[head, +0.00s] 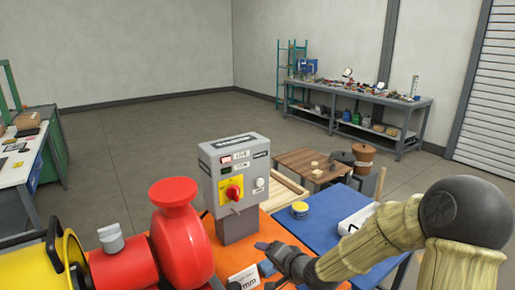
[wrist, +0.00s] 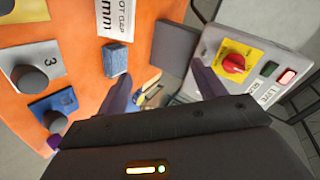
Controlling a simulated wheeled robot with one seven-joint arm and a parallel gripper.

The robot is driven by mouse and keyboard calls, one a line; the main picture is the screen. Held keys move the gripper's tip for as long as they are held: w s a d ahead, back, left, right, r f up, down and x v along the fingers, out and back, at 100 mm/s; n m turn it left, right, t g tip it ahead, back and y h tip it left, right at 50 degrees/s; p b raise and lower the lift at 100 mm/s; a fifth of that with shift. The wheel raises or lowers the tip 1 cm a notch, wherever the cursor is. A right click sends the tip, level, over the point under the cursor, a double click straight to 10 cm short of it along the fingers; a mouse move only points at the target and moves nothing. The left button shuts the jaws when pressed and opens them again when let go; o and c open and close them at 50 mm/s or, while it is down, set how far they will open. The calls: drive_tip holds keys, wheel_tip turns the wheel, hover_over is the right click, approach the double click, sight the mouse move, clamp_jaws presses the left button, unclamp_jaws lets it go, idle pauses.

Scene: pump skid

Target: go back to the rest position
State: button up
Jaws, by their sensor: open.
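My gripper (head: 264,266) is open, low over the orange skid top (head: 277,232), in front of the grey control box (head: 236,172). Its two fingers are spread apart in the wrist view (wrist: 162,86), with nothing held between them. A small blue block (wrist: 116,60) lies on the orange top beside the left finger. The control box (wrist: 214,48), with its red knob on a yellow plate, is beside the right finger. My arm reaches in from the right of the head view.
A red pump (head: 180,240) and yellow motor (head: 30,272) stand at left. A white label (head: 244,278) lies near my gripper. A blue table (head: 338,208) carries a yellow-sided tin (head: 300,209). Numbered tiles with knobs (wrist: 30,78) are on the orange top. Open floor (head: 130,140) lies behind.

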drive_tip(key=s+d+r+n+g+h+p, duration=0.2)
drive_tip(key=s+d, duration=0.3)
drive_tip(key=s, duration=0.5)
drive_tip(key=s+d+r+n+g+h+p, duration=0.2)
drive_tip(key=s+d+n+g+h, duration=0.2)
drive_tip(key=s, duration=0.6)
drive_tip(key=shift+d+g+h+p, duration=0.35)
drive_tip(key=shift+d+g, duration=0.35)
drive_tip(key=shift+d, duration=0.35)
drive_tip(key=shift+r, duration=0.1)
drive_tip(key=shift+c, duration=0.2)
